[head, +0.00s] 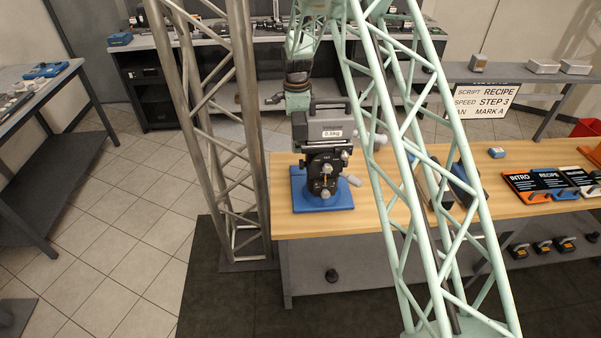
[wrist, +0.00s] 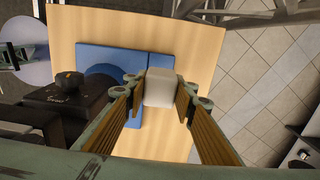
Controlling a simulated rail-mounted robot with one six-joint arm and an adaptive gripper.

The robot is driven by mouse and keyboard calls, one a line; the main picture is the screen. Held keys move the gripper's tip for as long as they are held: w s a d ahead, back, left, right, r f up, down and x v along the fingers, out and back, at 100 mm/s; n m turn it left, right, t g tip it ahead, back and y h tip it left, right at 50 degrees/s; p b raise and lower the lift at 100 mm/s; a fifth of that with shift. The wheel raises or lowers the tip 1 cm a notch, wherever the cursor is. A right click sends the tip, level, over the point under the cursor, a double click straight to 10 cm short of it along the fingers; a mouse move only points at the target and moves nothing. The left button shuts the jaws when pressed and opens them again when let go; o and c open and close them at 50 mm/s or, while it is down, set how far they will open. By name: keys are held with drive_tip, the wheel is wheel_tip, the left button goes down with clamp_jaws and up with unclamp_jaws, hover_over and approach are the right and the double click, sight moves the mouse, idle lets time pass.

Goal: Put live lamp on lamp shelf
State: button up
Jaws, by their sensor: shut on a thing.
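My gripper (wrist: 160,88) has a pale, rounded block (wrist: 160,88) between its fingertips, above the wooden table. I cannot tell whether this block is the live lamp. In the head view my gripper (head: 297,101) is just behind the dark camera-like device (head: 322,130), which carries a "0.6kg" label; the fingertips and held block are hidden there. The device stands on a blue base plate (head: 336,199). Part of this blue plate (wrist: 100,58) shows below the held block in the wrist view. No shelf is clearly marked as the lamp shelf.
Mint-green truss legs (head: 388,150) and a grey truss column (head: 228,130) frame the table (head: 375,225). A "RECIPE / STEP 3" sign (head: 483,101) stands behind it. Dark panels marked INTRO and RECIPE (head: 535,183) lie right. Small pale boxes (head: 543,66) sit on the back-right surface. Yellow-black items (head: 543,246) sit below.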

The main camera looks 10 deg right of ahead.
drive_tip(key=shift+w+d+f, duration=0.1)
drive_tip(key=shift+d+f, duration=0.05)
drive_tip(key=shift+f, duration=0.3)
drive_tip(key=shift+f, duration=0.15)
hover_over(298, 170)
drive_tip(key=shift+w+f, duration=0.15)
drive_tip(key=shift+f, duration=2.85)
drive_tip(key=shift+f, duration=1.85)
drive_tip(key=shift+f, duration=0.2)
drive_tip(key=o, duration=0.8)
drive_tip(key=shift+o, duration=0.2)
drive_tip(key=shift+r, duration=0.2)
